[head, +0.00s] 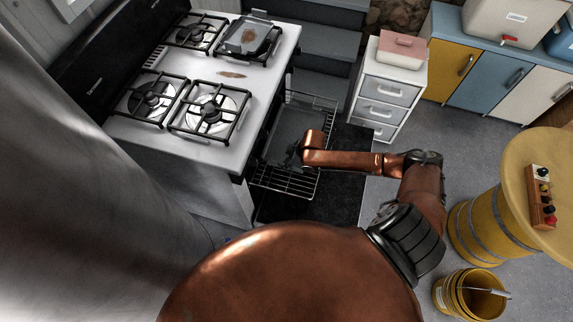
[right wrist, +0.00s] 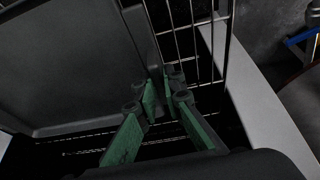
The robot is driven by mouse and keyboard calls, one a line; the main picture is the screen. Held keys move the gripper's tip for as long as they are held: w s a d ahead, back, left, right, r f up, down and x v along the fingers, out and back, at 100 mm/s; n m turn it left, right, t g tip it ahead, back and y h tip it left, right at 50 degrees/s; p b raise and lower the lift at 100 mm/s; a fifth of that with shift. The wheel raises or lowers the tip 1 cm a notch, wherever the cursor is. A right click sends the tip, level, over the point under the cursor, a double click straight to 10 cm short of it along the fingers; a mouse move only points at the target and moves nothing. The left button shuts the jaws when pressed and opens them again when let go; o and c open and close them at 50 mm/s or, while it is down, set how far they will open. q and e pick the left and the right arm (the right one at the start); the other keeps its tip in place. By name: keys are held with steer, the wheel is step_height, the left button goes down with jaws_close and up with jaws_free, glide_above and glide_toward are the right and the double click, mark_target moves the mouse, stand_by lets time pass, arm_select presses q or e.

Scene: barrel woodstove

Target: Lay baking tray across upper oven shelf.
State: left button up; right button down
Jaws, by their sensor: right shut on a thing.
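The dark grey baking tray (head: 290,124) lies over the wire oven shelf (head: 285,182) at the open oven front in the head view. In the right wrist view the tray (right wrist: 70,75) fills the left side, with the shelf's bars (right wrist: 185,35) to its right. My right gripper (head: 296,155) is at the tray's near edge, partly hidden by my own arm. In the right wrist view its green fingers (right wrist: 164,88) are shut on the tray's rim. I cannot tell whether the tray rests fully on the bars. My left gripper is not in view.
The dark open oven door (head: 345,160) lies below the shelf. A white drawer unit (head: 388,90) stands to the right.

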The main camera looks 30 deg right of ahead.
steer(key=shift+f, duration=0.1)
steer(key=c, duration=2)
jaws_free()
steer(key=shift+c, duration=0.2)
arm_select(q)
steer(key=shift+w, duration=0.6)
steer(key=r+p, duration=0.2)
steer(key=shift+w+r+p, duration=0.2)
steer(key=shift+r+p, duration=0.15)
steer(key=shift+p, duration=0.05)
arm_select(e)
steer(key=v, duration=1.2)
